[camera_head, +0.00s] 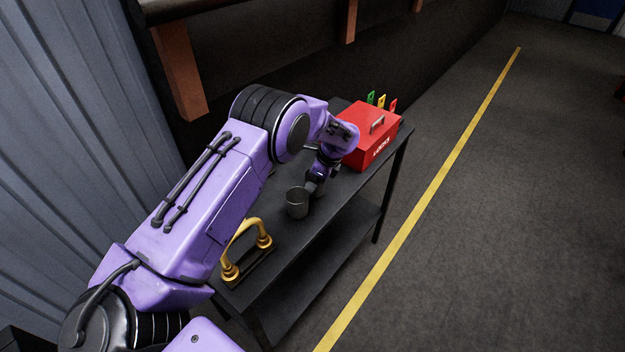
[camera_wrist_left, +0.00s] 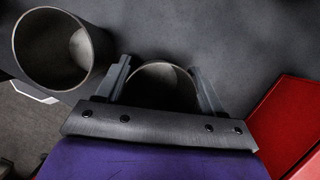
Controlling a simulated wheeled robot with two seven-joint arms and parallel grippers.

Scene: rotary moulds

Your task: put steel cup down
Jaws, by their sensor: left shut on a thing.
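My left gripper (camera_head: 314,189) reaches down over the dark table (camera_head: 338,212). In the left wrist view its two fingers (camera_wrist_left: 163,88) are on either side of a round steel cup (camera_wrist_left: 161,70), shut on it; the palm hides the cup's near part. A second open-topped metal cup (camera_wrist_left: 56,50) shows to the left, apart from the fingers. In the head view only one grey cup (camera_head: 297,203) shows, upright beside the gripper; I cannot tell which of the two it is. Whether the held cup touches the table is unclear. My right gripper is out of view.
A red box with a handle (camera_head: 367,137) stands at the table's far end, with green, yellow and red tags (camera_head: 381,101) behind it. A gold handle-shaped piece (camera_head: 247,250) is at the near end. Bare table lies right of the cup.

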